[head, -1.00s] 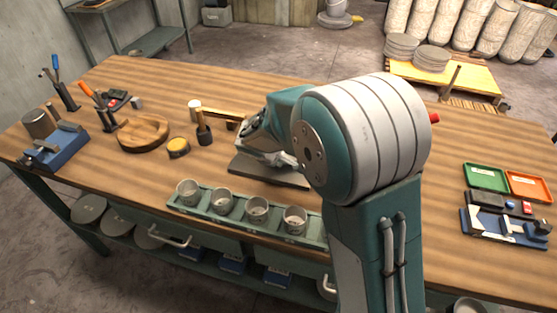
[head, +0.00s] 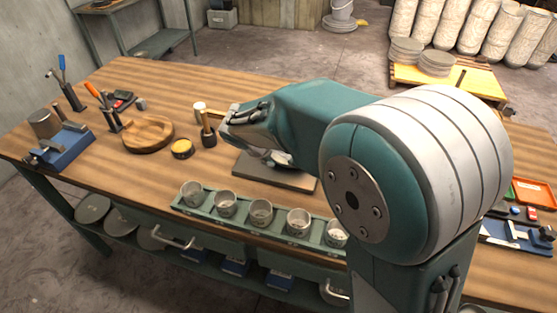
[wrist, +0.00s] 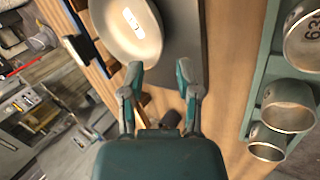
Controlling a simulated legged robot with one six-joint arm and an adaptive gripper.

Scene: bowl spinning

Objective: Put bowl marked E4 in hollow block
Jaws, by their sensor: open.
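In the wrist view, a pale round bowl (wrist: 127,30) with a white label inside lies on a dark slab; the marking is too small to read surely. My gripper (wrist: 160,75) is open and empty, its fingertips just short of the bowl's near rim. A round wooden block with a hollow (head: 148,134) sits on the left, apparently empty.
A black-and-yellow tin (head: 182,148) and an upright mallet (head: 207,125) stand between the wooden block and the slab. A blue fixture (head: 60,148) is at the far left. An orange tray (head: 536,193) lies at the right.

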